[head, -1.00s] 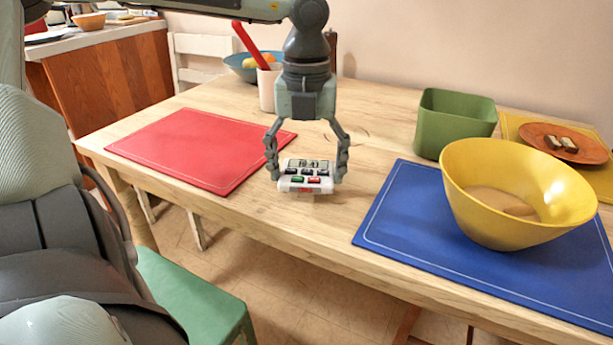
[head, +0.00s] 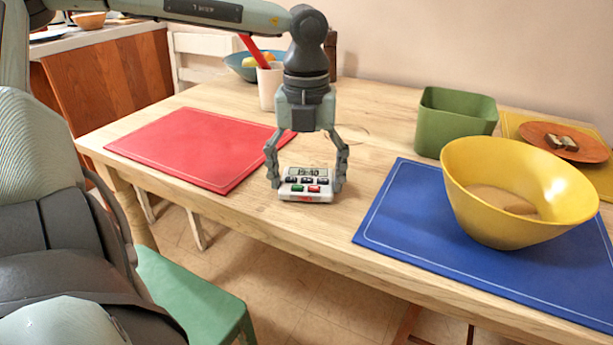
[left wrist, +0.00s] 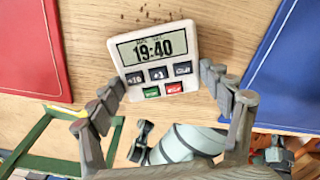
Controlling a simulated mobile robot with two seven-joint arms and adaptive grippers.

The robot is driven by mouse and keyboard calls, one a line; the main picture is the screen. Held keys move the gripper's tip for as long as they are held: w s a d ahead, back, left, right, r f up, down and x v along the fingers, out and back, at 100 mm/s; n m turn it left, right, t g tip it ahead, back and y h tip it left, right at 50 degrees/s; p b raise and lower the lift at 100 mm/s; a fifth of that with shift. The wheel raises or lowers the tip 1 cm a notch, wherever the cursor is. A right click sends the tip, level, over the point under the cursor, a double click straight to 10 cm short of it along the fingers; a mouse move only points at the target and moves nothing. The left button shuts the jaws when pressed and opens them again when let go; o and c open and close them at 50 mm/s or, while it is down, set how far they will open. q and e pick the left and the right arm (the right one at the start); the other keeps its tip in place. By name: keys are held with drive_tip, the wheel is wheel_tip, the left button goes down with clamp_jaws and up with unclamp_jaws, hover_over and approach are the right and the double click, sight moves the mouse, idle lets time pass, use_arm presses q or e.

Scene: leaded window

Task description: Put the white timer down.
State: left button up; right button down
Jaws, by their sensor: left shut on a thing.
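The white timer (head: 306,183) is between the fingers of my left gripper (head: 307,177), over the bare wood between the red mat and the blue mat. Its display and its dark, green and red buttons face up toward the head camera. In the left wrist view the timer (left wrist: 156,60) reads 19:40, with the fingers of the left gripper (left wrist: 170,100) on either side of its button end. The left gripper is shut on the timer. The timer is at or very near the table top; I cannot tell whether it touches. My right gripper is not in view.
The wooden table (head: 390,130) carries a red mat (head: 195,150) at left and a blue mat (head: 400,220) at right. A yellow bowl (head: 480,215) stands on the blue mat, with a green container (head: 455,125) behind it. A white cup (head: 268,90) stands behind the gripper. A green stool (head: 190,300) is below the front edge.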

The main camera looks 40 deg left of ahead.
sight(307, 184)
use_arm(q)
drive_tip(key=o, duration=1.2)
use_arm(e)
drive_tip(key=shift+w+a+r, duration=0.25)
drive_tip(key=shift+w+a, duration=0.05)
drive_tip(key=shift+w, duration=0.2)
use_arm(q)
drive_tip(key=shift+r+p, duration=0.3)
drive_tip(key=shift+r, duration=0.25)
wheel_tip(307, 184, up, 11)
drive_tip(key=shift+r, duration=0.1)
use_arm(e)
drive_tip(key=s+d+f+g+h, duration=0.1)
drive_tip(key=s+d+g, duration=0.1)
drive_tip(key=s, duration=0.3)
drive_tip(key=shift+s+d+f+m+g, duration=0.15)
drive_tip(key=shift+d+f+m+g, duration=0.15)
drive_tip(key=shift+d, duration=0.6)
